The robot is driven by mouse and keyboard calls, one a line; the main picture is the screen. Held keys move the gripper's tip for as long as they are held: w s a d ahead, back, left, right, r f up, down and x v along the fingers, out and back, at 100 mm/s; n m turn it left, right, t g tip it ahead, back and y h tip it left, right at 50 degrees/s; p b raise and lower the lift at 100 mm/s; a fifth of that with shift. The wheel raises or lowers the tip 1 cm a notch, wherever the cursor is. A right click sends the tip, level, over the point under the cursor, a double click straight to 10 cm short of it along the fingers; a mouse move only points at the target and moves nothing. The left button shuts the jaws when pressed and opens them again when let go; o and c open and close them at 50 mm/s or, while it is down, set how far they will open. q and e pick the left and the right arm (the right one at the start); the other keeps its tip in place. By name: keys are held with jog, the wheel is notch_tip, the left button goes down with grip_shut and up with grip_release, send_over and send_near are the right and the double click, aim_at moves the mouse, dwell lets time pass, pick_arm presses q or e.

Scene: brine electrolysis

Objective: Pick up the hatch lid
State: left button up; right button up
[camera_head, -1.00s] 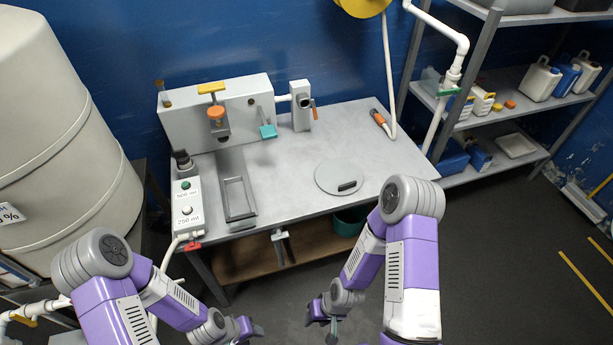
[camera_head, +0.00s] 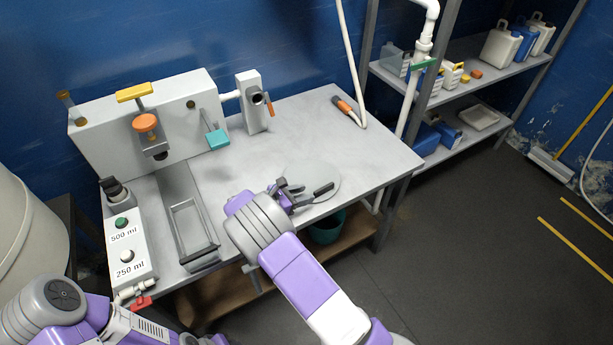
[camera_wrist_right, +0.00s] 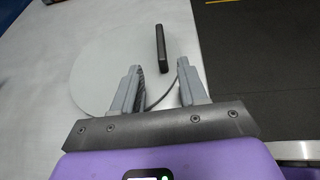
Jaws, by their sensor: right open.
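The hatch lid (camera_head: 325,176) is a round grey disc lying flat on the table, with a dark bar handle (camera_head: 323,189) near its front right edge. In the right wrist view the lid (camera_wrist_right: 105,70) lies ahead, its black handle (camera_wrist_right: 162,48) standing beyond and between my fingertips. My right gripper (camera_head: 291,193) is over the left part of the lid. In the wrist view the gripper (camera_wrist_right: 160,84) is open and empty, with the handle not between its fingers. My left arm is at the lower left; its gripper is only a small part at the bottom edge.
The grey table (camera_head: 245,160) carries a box with an orange knob (camera_head: 145,123) and a teal lever (camera_head: 217,138), a trough (camera_head: 187,222) and a button box (camera_head: 128,245). A green bucket (camera_head: 326,228) is below.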

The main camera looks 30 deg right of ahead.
aim_at(318, 190)
jog(key=shift+s+d+f, duration=0.1)
jog(key=shift+s+d, duration=0.25)
jog(key=shift+d, duration=0.5)
jog(key=x, duration=0.1)
jog(key=b+x, duration=0.1)
jog(key=x, duration=0.1)
jog(key=b+x, duration=0.1)
jog(key=x, duration=0.1)
jog(key=shift+w+d, duration=0.1)
jog(key=shift+w, duration=0.2)
pick_arm(q)
jog(key=shift+s+f, duration=0.2)
jog(key=shift+f, duration=0.4)
jog(key=shift+s+f, duration=0.2)
jog(key=shift+f, duration=0.35)
pick_arm(e)
jog(key=shift+c, duration=0.3)
grip_shut()
